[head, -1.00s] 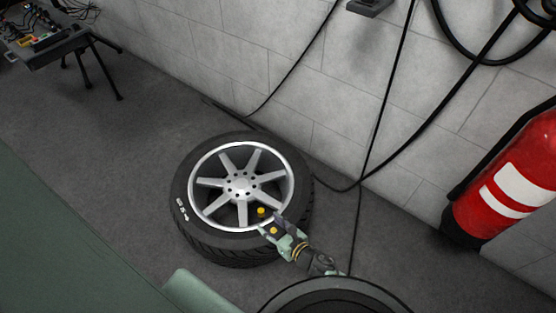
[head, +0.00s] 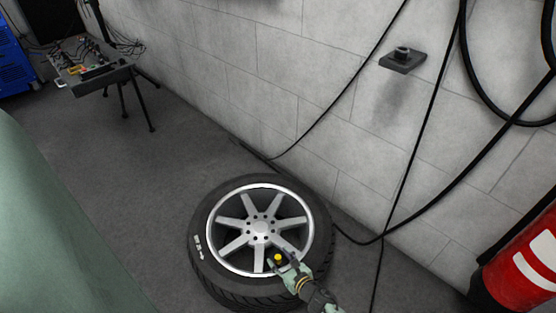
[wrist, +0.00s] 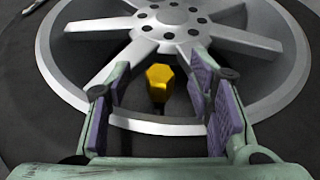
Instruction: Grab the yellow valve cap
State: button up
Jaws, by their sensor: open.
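The yellow valve cap (wrist: 160,76) stands on a dark stem near the inner rim edge of the wheel (head: 259,229), which lies flat on the floor. It also shows as a small yellow spot in the head view (head: 278,257). My gripper (wrist: 158,103) is open in the wrist view, with its purple-padded fingers on the left and right of the cap. The cap sits a little beyond and between the fingertips, and I see no contact. In the head view my gripper (head: 290,268) is over the lower right of the rim, close to the cap.
The spokes (wrist: 240,38) and rim are close around the fingers. A wall (head: 330,120) with hanging black cables stands behind the wheel. A red fire extinguisher (head: 520,265) stands at the right. A small stand with tools (head: 95,75) is at the upper left. Floor left of the wheel is clear.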

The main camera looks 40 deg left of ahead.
jog(key=shift+a+f, duration=0.1)
jog(key=shift+a, duration=0.1)
jog(key=shift+c, duration=0.5)
jog(key=c, duration=0.9)
